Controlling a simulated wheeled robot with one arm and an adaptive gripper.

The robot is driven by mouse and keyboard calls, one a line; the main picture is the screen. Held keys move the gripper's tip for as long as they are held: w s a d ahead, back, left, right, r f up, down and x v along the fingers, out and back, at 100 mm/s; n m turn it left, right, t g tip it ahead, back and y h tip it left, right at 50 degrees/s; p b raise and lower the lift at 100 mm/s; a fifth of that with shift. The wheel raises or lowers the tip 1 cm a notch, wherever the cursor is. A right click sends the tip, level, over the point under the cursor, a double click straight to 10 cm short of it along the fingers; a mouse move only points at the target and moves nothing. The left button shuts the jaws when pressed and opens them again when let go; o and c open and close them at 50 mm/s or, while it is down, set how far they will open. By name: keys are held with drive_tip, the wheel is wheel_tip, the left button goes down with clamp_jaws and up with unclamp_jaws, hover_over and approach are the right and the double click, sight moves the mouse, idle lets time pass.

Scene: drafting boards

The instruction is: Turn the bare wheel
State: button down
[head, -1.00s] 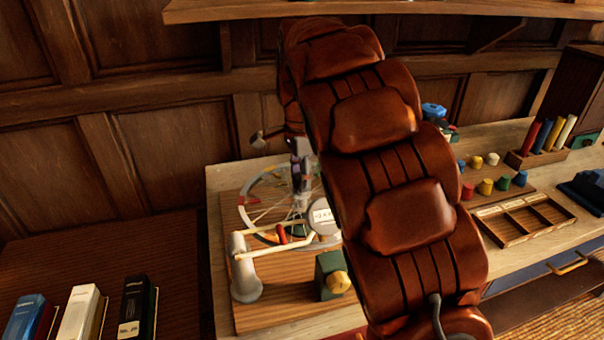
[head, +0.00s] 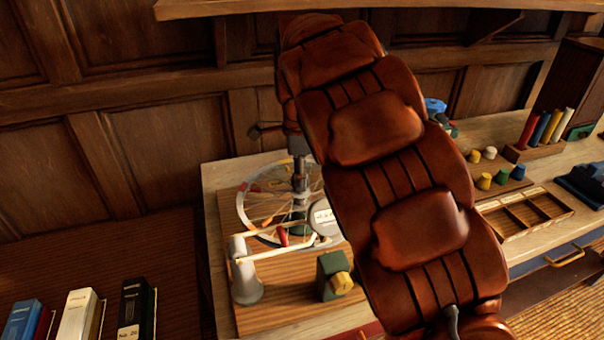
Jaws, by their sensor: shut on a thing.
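The bare wheel (head: 243,208), a thin pale rim with spokes and a few coloured marks, lies flat on a wooden board. My gripper (head: 300,205) points down over the wheel, right of its middle. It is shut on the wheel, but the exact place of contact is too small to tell. My brown padded arm hides the right side of the wheel.
A round white dial (head: 323,216), a pale jointed arm on a grey post (head: 246,275) and a red piece (head: 282,237) stand close by the wheel. A green block with a yellow knob (head: 341,284) sits in front. Books (head: 132,308) stand lower left.

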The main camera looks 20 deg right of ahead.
drive_tip(key=c, duration=0.6)
unclamp_jaws()
drive_tip(key=shift+c, duration=0.2)
wheel_tip(320, 180, up, 12)
idle(0.4)
